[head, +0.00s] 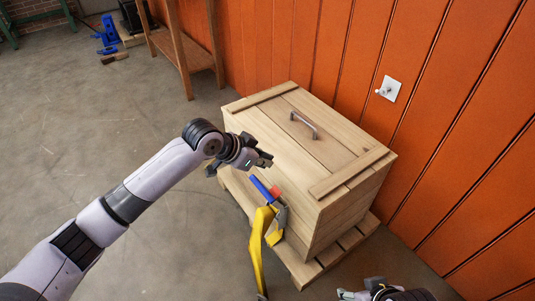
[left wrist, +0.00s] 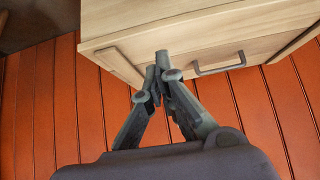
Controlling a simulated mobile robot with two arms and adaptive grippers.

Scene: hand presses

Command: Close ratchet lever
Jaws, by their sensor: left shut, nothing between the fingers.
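A yellow tool (head: 258,240) with a blue lever (head: 261,189), a red part (head: 275,191) and grey metal stands upright at the front side of the wooden chest. I take the blue lever as the ratchet lever; it sticks up and left from the tool's top. My left gripper (head: 264,160) is above and slightly left of the lever, close to the chest's front top edge, apart from the lever. In the left wrist view its fingers (left wrist: 160,68) are together and empty; the tool is not seen there. My right gripper (head: 385,293) is cut off at the bottom edge.
The wooden chest (head: 345,135) has a metal handle (head: 303,125) on its lid, also in the left wrist view (left wrist: 218,66). It stands on a slatted pallet (head: 304,270) against an orange wall (head: 440,110). A wooden table (head: 182,50) stands behind left.

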